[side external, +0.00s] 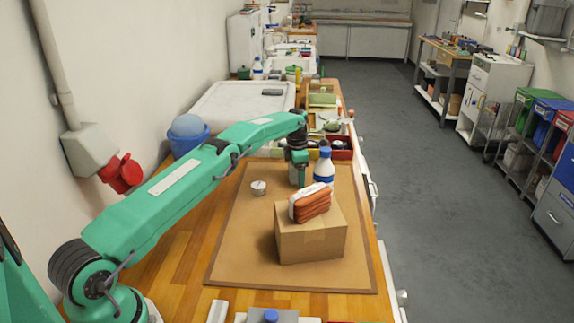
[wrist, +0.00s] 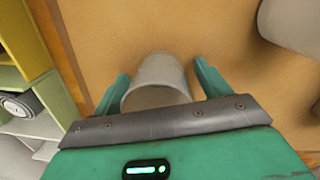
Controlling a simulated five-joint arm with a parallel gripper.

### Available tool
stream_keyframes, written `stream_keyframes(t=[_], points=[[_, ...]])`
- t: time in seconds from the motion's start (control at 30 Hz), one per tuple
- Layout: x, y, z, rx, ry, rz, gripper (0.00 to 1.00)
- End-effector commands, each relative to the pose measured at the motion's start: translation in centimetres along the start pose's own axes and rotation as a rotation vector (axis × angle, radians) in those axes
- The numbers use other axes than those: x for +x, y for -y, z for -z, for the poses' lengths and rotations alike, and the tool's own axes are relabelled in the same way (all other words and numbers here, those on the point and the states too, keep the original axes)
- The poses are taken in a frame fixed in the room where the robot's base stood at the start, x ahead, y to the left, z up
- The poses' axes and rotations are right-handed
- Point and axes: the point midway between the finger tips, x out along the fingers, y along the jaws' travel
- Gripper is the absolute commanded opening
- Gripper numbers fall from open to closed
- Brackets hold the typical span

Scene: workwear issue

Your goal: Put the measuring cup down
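The measuring cup appears to be the pale grey-white cup (wrist: 158,78) between my gripper's fingers in the wrist view. My gripper (wrist: 163,68) has its two green fingers spread, one on each side of the cup. A strip of mat shows between the cup and the right finger; at the left finger I cannot tell whether they touch. In the side view my gripper (side external: 298,172) points down over the far part of the brown mat (side external: 240,235), with the pale cup (side external: 296,177) at its fingers. The cup's lower part is hidden, so its contact with the mat is unclear.
A white-and-blue bottle (side external: 324,168) stands close right of my gripper. A cardboard box (side external: 310,240) with an orange-red bundle (side external: 311,205) on top is nearer the camera. A small grey round item (side external: 258,187) lies left. Trays (side external: 341,154) stand beyond the mat. The mat's left front is clear.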

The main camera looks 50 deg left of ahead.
Motion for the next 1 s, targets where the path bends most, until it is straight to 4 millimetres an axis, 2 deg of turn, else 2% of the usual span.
stream_keyframes(t=[0.27,0.43,1.0], points=[[-0.1,0.0,0.0,0.000,0.001,-0.001,0.76],[-0.9,-0.1,0.0,0.000,0.002,-0.002,0.76],[-7.2,-0.3,0.2,0.000,0.001,-0.001,0.76]])
